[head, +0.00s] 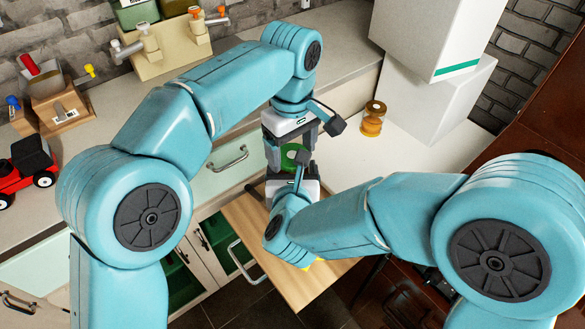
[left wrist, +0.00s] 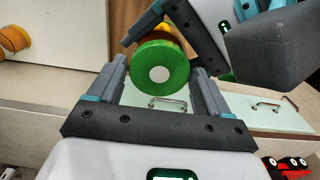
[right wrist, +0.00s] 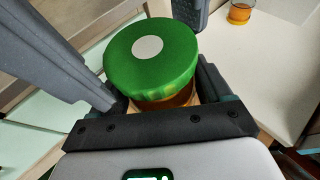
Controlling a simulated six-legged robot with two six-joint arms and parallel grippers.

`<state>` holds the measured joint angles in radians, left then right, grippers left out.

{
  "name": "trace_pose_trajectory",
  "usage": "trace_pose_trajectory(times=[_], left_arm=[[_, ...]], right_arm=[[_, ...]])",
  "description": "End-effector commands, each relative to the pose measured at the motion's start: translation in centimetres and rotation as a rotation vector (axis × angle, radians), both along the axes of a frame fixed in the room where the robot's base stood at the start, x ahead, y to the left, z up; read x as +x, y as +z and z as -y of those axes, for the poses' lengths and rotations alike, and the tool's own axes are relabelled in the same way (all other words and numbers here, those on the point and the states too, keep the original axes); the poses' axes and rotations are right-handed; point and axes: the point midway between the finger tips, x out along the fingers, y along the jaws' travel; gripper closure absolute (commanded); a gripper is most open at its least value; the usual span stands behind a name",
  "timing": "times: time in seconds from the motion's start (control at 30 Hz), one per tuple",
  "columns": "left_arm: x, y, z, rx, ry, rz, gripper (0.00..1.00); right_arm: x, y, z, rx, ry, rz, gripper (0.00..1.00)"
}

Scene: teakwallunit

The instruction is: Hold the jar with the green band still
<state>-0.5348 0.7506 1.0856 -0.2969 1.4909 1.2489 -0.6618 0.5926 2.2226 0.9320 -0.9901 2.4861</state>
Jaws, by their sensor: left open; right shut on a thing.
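The jar with the green band (head: 290,157) is mostly hidden between my two grippers in the head view. Its green top with a white dot faces the camera in the left wrist view (left wrist: 160,70) and the right wrist view (right wrist: 150,60). Some amber body shows below the green. My right gripper (head: 298,172) is shut on the jar from below, its fingers at the jar's sides. My left gripper (head: 290,135) is open above it, its fingers apart on either side of the green top. Whether they touch it I cannot tell.
An amber jar (head: 373,118) stands on the pale counter at right, near large white boxes (head: 425,100). A wooden board (head: 250,225) lies below my grippers. A red toy vehicle (head: 28,170) and a beige dispenser stand (head: 165,55) are on the left counter.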

Motion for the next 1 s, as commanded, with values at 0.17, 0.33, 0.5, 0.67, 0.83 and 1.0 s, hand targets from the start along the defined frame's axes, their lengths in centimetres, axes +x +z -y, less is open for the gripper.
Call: trace_pose_trajectory(times=[0.17, 0.33, 0.5, 0.67, 0.83, 1.0], left_arm=[[0.01, 0.03, -0.01, 0.000, 0.000, 0.000, 0.21], [0.01, 0.04, -0.01, 0.000, 0.000, 0.000, 0.69], [-0.01, 0.04, 0.00, 0.001, 0.000, -0.001, 0.71], [-0.03, 0.04, -0.01, 0.001, -0.037, -0.002, 0.71], [-0.06, 0.01, -0.03, 0.001, -0.355, 0.000, 0.72], [-0.08, -0.02, -0.05, 0.000, -0.814, 0.001, 0.72]], right_arm=[[0.04, 0.12, -0.01, 0.001, 0.000, 0.003, 1.00], [0.04, 0.12, 0.00, 0.001, 0.000, 0.003, 1.00], [0.05, 0.12, 0.01, 0.001, -0.002, 0.003, 1.00], [0.06, 0.12, 0.04, 0.001, -0.002, 0.003, 1.00], [0.08, 0.12, 0.06, 0.002, -0.003, 0.003, 1.00], [0.09, 0.12, 0.08, 0.002, -0.004, 0.003, 1.00]])
